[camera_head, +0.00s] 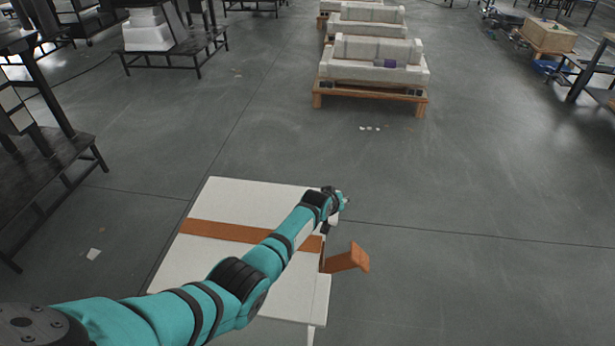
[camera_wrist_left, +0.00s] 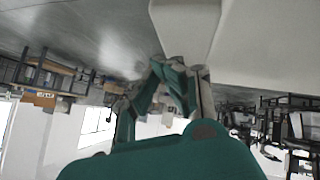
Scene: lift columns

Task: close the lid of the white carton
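The white carton (camera_head: 180,268) lies below me in the head view, with a brown band (camera_head: 215,231) across its flat white top. No gap under the lid is visible from here. A brown tab (camera_head: 348,258) sticks out past the carton's right side. My left arm crosses over the top and hides part of it. My left gripper (camera_head: 338,200) is at the carton's far right corner; contact cannot be told. In the left wrist view, the gripper (camera_wrist_left: 180,88) is close below a pale panel (camera_wrist_left: 186,25); its opening is unclear. My right gripper is not in view.
Open grey floor surrounds the carton. A wooden pallet with white blocks (camera_head: 372,72) stands well beyond it. Dark metal frames (camera_head: 45,160) stand at the left. A wooden crate (camera_head: 548,36) is at the far right.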

